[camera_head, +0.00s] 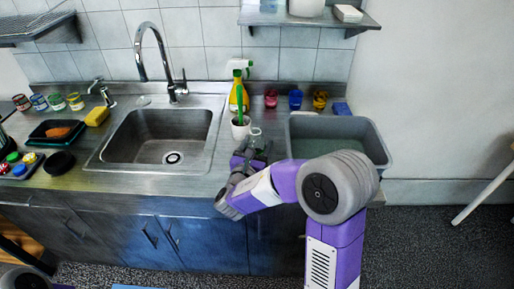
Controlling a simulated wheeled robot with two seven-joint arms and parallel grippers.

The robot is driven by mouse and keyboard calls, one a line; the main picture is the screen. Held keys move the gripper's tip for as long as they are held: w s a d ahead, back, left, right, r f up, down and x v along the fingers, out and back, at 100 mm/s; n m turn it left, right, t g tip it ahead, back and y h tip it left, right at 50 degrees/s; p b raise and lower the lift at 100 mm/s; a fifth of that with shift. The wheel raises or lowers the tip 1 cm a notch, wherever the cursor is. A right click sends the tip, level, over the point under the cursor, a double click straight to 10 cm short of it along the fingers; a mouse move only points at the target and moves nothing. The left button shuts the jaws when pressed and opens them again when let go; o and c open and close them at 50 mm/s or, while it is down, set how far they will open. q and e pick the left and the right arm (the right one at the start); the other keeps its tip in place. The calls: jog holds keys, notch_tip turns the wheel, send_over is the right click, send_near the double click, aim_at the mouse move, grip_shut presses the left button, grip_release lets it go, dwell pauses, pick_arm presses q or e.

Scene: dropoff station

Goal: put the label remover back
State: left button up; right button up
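A yellow spray bottle with a green and white trigger head (239,97) stands upright at the back of the counter, right of the sink; it may be the label remover, but no label is readable. A white cup (240,131) with a green-handled tool in it stands just in front of the bottle. My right gripper (254,143) is over the counter in front of the cup, its fingers small and partly hidden by my wrist. A small pale greenish thing shows at its fingers; I cannot tell whether it is held. My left gripper is not in view.
The sink (160,138) with its tap is left of the cup. A grey tub (375,143) stands on the right. Red, blue and yellow small items (295,99) line the back. Jars, a yellow sponge (97,116) and trays are at far left.

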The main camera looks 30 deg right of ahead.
jog(key=o, duration=1.2)
jog(key=shift+r, duration=0.15)
jog(key=p+v, duration=0.2)
jog(key=v, duration=1)
jog(key=shift+s, duration=0.1)
